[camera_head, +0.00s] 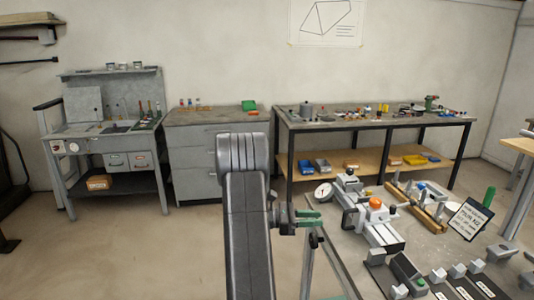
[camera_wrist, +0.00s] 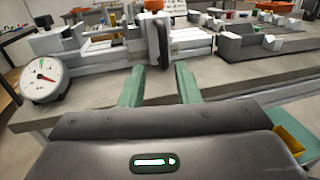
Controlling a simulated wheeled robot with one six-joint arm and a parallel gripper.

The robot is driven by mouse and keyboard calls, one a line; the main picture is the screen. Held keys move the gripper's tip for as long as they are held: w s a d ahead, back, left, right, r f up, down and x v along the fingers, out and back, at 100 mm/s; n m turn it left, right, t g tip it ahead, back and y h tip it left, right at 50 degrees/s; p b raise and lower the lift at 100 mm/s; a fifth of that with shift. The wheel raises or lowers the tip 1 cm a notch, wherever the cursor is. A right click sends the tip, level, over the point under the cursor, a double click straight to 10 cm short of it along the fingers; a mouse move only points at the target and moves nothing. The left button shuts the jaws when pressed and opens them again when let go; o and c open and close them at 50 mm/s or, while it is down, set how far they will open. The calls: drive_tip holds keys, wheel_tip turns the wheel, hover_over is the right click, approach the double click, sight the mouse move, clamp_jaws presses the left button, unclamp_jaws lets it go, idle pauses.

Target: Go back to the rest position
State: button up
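My gripper (camera_wrist: 160,90) shows in the wrist view with its two green fingers apart and nothing between them. It is open above the near edge of the jig table (camera_wrist: 240,76). In the head view my gripper (camera_head: 314,218) sticks out to the right of my arm, left of the jig. The jig (camera_head: 377,228) has grey rails, blocks and an orange knob. A round dial gauge (camera_wrist: 44,79) with a red needle stands at the left in the wrist view, and it also shows in the head view (camera_head: 324,191).
A grey cabinet (camera_head: 196,160) and a workbench (camera_head: 112,145) stand at the back left. A long bench (camera_head: 375,121) with tools runs along the back wall. A small sign (camera_head: 469,219) stands on the jig table. The floor (camera_head: 130,250) at left is clear.

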sight(344, 225)
drive_tip(key=d, duration=0.6)
drive_tip(key=d+p, duration=0.1)
drive_tip(key=d, duration=0.3)
drive_tip(key=shift+s, duration=0.95)
